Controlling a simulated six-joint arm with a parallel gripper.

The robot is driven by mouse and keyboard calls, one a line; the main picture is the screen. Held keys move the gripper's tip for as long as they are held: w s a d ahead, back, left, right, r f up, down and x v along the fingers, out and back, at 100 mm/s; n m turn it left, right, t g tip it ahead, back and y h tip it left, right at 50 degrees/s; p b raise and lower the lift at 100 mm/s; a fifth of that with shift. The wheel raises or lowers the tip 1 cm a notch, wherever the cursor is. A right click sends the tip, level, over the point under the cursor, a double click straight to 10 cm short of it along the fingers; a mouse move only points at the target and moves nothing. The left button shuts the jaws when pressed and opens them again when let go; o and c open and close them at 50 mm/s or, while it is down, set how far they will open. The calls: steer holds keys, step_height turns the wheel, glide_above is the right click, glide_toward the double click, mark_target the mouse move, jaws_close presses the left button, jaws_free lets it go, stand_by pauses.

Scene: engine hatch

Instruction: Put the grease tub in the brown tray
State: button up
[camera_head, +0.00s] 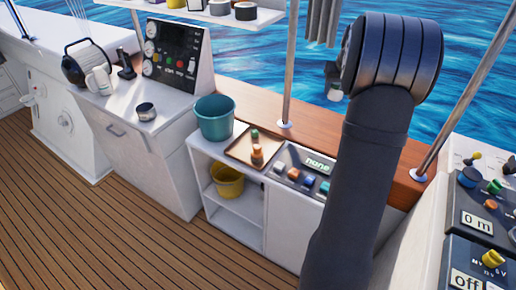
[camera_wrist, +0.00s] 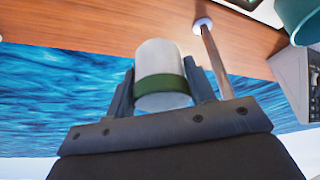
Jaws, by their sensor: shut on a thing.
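My gripper (camera_wrist: 175,90) is shut on a white tub with a green band (camera_wrist: 160,72), probably the grease tub; its label cannot be read. In the head view, my arm hides most of the gripper, and a small pale part of the held tub (camera_head: 334,95) shows at its left, in front of the water. The brown tray (camera_head: 239,149) lies on the low white cabinet, left of and below my gripper. Several small orange, green and dark items stand in it. The tub is held up, apart from the tray.
A teal bucket (camera_head: 214,118) stands left of the tray. A panel with coloured knobs (camera_head: 301,176) is right of it. A metal post (camera_head: 290,65) rises from the wooden rail behind. A yellow bucket (camera_head: 227,181) sits on the shelf below.

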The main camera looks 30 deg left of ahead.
steer(key=s+a+n, duration=0.1)
steer(key=s+a, duration=0.2)
steer(key=a, duration=0.4)
steer(key=s+a+n+g+y, duration=0.1)
steer(key=s+a+n, duration=0.1)
steer(key=s+a, duration=0.3)
steer(key=s+a+n, duration=0.1)
steer(key=s+a, duration=0.1)
steer(key=a, duration=0.6)
step_height(320, 180, down, 18)
steer(key=a+f, duration=0.2)
steer(key=a, duration=0.1)
steer(key=s+a+f, duration=0.1)
steer(key=a+f, duration=0.1)
steer(key=a, duration=0.2)
steer(key=s+a+f, duration=0.1)
steer(key=a+f, duration=0.2)
steer(key=shift+a, duration=0.4)
steer(key=shift+f, duration=2.05)
steer(key=shift+s, duration=0.1)
steer(key=shift+f, duration=0.2)
steer(key=o, duration=1)
steer(key=shift+o, duration=0.2)
steer(key=shift+r, duration=0.1)
